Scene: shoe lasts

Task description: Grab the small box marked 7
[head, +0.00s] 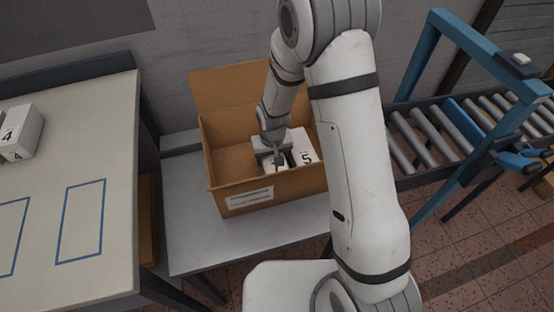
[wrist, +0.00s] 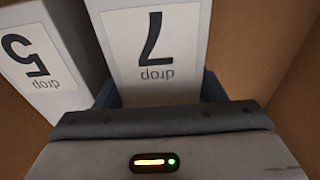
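The small white box marked 7 (wrist: 155,75) stands in the middle of the wrist view, with its "7 drop" label in view upside down. In the head view, the box (head: 276,168) is inside the open cardboard carton (head: 228,165), partly hidden by my gripper. My gripper (wrist: 160,93) has one finger on each side of the box, with no gap visible at either side, so it looks shut on it. My gripper also shows in the head view (head: 271,156), reaching down into the carton. Whether the box is clear of the carton floor cannot be told.
A white box marked 5 (wrist: 35,55) stands close beside the box marked 7 in the carton. A box marked 4 (head: 20,132) is on the table (head: 110,130) at left, with blue outlined rectangles. A roller conveyor (head: 440,130) is at right.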

